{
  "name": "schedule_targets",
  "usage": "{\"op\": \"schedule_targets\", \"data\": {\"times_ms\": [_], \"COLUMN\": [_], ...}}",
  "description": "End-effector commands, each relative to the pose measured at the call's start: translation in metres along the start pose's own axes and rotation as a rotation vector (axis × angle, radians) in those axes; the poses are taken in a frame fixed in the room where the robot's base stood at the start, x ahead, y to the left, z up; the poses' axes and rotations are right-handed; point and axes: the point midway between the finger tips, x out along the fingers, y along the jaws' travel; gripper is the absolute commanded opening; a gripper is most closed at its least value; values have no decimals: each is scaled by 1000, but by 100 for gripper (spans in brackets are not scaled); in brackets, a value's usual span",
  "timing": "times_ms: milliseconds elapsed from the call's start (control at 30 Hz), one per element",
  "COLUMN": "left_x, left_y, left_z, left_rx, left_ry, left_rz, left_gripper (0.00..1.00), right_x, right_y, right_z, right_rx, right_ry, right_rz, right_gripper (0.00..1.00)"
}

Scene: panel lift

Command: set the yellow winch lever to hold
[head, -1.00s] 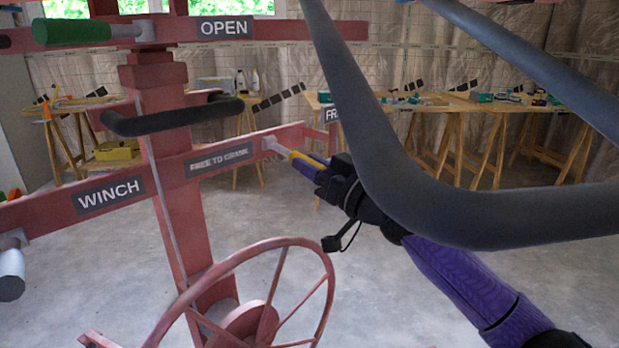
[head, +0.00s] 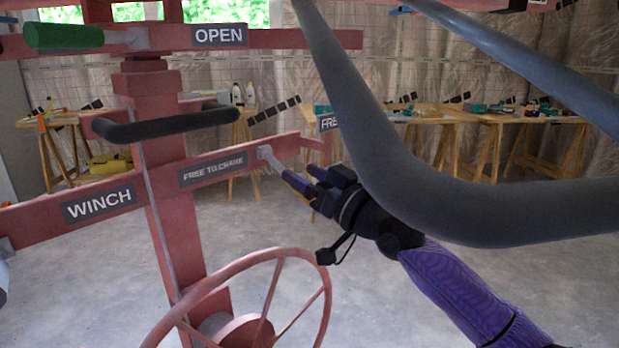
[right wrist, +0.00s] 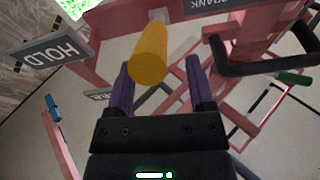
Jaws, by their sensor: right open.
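The yellow winch lever (right wrist: 150,52) shows in the right wrist view, its near end between my right gripper's fingertips (right wrist: 160,62), nearer the left one. I cannot tell if they touch. In the head view its pale metal root (head: 268,155) sits at the right end of the FREE TO CRANK plate (head: 212,168) and slants down right; my right gripper (head: 297,187) hides most of the yellow grip. My right gripper is open. The HOLD plate (right wrist: 50,50) is at the left in the wrist view. My left gripper is out of view.
A red frame carries a WINCH plate (head: 98,204), a black bar handle (head: 165,125), a green handle (head: 62,36) and a red handwheel (head: 325,300) below. A thick grey tube (head: 450,212) crosses in front of my right arm. Wooden tables stand at the back.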

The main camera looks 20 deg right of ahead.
Motion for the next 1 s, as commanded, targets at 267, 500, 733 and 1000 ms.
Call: {"op": "schedule_targets", "data": {"times_ms": [267, 500, 733, 1000], "left_x": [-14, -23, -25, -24], "left_y": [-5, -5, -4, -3], "left_z": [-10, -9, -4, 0], "left_rx": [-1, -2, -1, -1], "left_ry": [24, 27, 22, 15], "left_rz": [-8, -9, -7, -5], "left_gripper": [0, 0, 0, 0], "right_x": [-44, -88, -99, -99], "right_y": [0, 1, 0, 0], "right_z": [-1, 0, 0, 0], "right_rx": [-3, -1, -1, 0], "right_ry": [-7, -4, -1, 0], "right_rz": [2, 3, -1, 0], "right_gripper": [69, 69, 69, 69]}}
